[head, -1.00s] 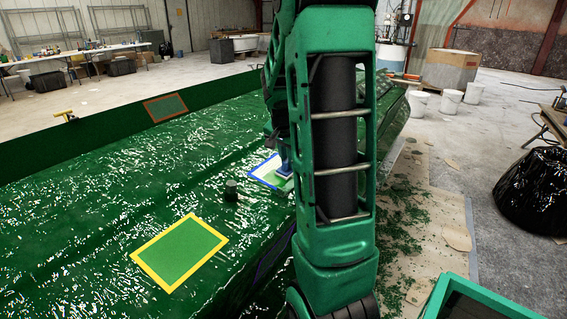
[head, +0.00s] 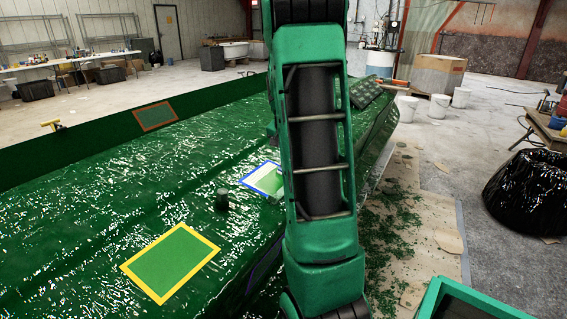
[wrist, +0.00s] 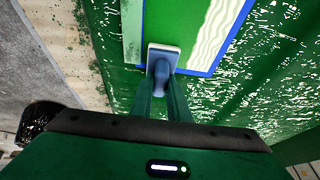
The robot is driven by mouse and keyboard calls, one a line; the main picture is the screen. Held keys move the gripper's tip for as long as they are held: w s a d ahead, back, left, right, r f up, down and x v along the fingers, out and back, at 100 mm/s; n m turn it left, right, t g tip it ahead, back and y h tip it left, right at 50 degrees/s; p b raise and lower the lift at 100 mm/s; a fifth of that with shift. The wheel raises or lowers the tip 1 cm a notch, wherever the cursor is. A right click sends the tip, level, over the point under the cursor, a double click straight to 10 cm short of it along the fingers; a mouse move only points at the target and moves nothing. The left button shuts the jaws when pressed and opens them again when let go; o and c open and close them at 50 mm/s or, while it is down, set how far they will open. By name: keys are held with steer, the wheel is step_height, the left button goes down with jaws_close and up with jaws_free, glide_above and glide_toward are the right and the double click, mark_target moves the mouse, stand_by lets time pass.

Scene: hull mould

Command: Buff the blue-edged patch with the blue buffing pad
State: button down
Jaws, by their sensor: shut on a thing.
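The blue-edged patch (head: 260,178) lies on the green hull, partly hidden behind my arm in the head view. In the wrist view its blue edge (wrist: 236,38) frames a pale wavy-streaked area at right, a plain green band in the middle and a pale green strip at left. My gripper (wrist: 160,98) is shut on the blue buffing pad (wrist: 164,52) by its handle. The pad is at the patch's near edge, over the green band. I cannot tell whether it touches the surface. In the head view my gripper and the pad are hidden behind my arm.
A yellow-edged patch (head: 171,262) and a red-edged patch (head: 155,115) are also on the hull. A dark knob (head: 221,199) stands up near the blue-edged patch. A black-wrapped bin (head: 528,195) and white buckets (head: 438,107) stand on the floor at right.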

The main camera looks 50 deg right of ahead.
steer(key=shift+d, duration=0.5)
steer(key=shift+w+a+r, duration=0.1)
steer(key=shift+w, duration=0.6)
steer(key=shift+w+a+r, duration=0.1)
steer(key=shift+w, duration=0.55)
steer(key=shift+a, duration=0.1)
steer(key=shift+s+a, duration=0.4)
steer(key=shift+a, duration=2.3)
steer(key=shift+s+a, duration=0.35)
steer(key=shift+a, duration=2.3)
steer(key=shift+s+a, duration=0.4)
steer(key=shift+a, duration=2.3)
steer(key=shift+w+a+r, duration=0.15)
steer(key=shift+w, duration=1.15)
